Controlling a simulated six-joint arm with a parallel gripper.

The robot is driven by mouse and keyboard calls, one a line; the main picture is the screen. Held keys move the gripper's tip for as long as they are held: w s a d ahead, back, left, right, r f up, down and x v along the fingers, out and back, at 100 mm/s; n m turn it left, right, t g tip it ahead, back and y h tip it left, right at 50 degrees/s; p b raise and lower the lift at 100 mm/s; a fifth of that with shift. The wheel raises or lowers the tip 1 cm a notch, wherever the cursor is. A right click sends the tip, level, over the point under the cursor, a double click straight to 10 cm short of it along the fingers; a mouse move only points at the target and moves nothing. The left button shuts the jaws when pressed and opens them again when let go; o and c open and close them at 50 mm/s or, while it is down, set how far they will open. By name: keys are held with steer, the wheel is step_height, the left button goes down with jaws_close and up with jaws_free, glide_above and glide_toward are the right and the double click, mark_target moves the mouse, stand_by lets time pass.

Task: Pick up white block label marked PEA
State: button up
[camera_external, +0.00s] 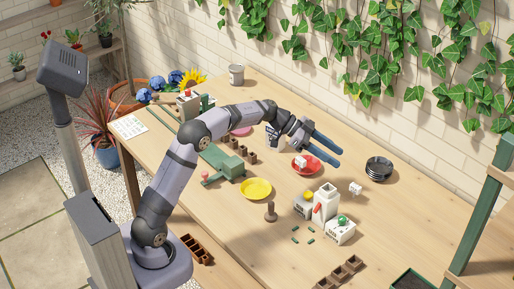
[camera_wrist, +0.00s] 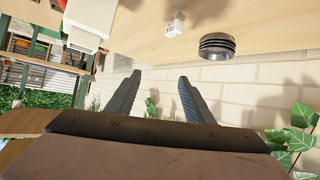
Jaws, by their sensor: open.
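A small white block (camera_external: 355,188) stands on the table right of the red plate, in front of the stack of dark dishes. A white block with dark lettering, apparently the same one, shows at the top of the wrist view (camera_wrist: 174,28); its word is too small to read surely. Another small white block (camera_external: 300,162) is on the red plate (camera_external: 312,170). My gripper (camera_external: 338,156) is open and empty, raised above the table near the red plate, apart from the blocks. Its two fingers also show apart in the wrist view (camera_wrist: 160,78).
Dark stacked dishes (camera_external: 379,168) stand close behind the white block, also in the wrist view (camera_wrist: 217,46). A white carton (camera_external: 325,203) and white boxes (camera_external: 341,231) stand in front. A yellow plate (camera_external: 256,188) lies left.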

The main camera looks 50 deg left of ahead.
steer(key=w, duration=0.1)
glide_toward(350, 190)
steer(key=shift+w+d+f+m+t, duration=0.15)
steer(key=shift+w+d+f, duration=0.25)
steer(key=shift+f, duration=0.15)
steer(key=shift+w+d+f+m+t, duration=0.15)
steer(key=shift+w+d+f, duration=0.1)
steer(key=shift+d+f, duration=0.25)
steer(key=shift+p+x, duration=0.5)
steer(key=shift+x, duration=0.9)
steer(key=shift+p+x, duration=0.85)
steer(key=shift+x, duration=1.35)
jaws_close()
